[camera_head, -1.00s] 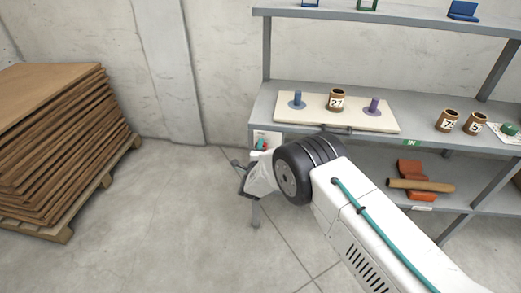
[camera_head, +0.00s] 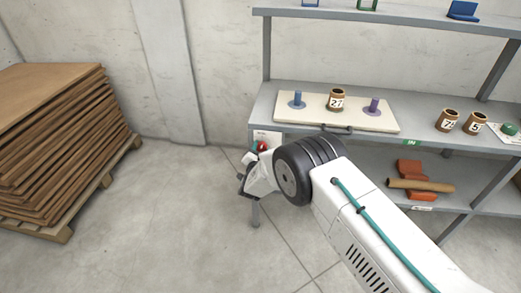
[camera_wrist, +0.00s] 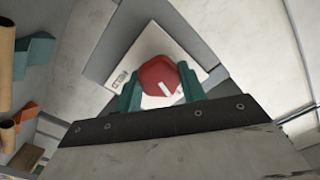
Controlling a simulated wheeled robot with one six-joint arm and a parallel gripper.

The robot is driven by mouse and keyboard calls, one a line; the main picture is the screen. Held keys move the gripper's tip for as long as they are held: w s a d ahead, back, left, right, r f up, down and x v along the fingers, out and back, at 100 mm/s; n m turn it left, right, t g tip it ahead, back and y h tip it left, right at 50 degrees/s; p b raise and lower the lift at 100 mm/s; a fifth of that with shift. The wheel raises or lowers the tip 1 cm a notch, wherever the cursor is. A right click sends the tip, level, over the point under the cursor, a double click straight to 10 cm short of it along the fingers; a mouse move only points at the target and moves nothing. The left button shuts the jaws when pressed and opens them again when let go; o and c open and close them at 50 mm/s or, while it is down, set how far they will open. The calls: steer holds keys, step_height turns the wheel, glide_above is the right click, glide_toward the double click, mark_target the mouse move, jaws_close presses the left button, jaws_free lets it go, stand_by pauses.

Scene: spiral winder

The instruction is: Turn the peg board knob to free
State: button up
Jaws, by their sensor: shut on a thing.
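The knob (camera_wrist: 160,78) is red with a white mark on its face, set on a white plate (camera_wrist: 152,45) with small markings. The white mark points down and slightly right in the wrist view. My gripper (camera_wrist: 159,84) is shut on the knob, one teal finger on each side. In the head view the red knob (camera_head: 262,146) shows just above my white wrist, at the left end of the shelf. The cream peg board (camera_head: 312,112) lies on the shelf, with a blue peg (camera_head: 298,98), a purple peg (camera_head: 374,105) and a dark handle on its front edge.
A brown jar (camera_head: 336,101) marked 27 stands on the board. Two more jars (camera_head: 449,119) stand to the right. Orange blocks and a brown roll (camera_head: 421,185) lie on the lower shelf. Stacked brown sheets (camera_head: 60,145) stand at left. Floor between is clear.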

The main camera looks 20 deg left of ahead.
steer(key=shift+s+f+n, duration=0.1)
steer(key=shift+n, duration=1.6)
steer(key=o, duration=1)
steer(key=shift+c, duration=0.2)
steer(key=v, duration=0.7)
steer(key=shift+s, duration=0.35)
steer(key=shift+d, duration=0.1)
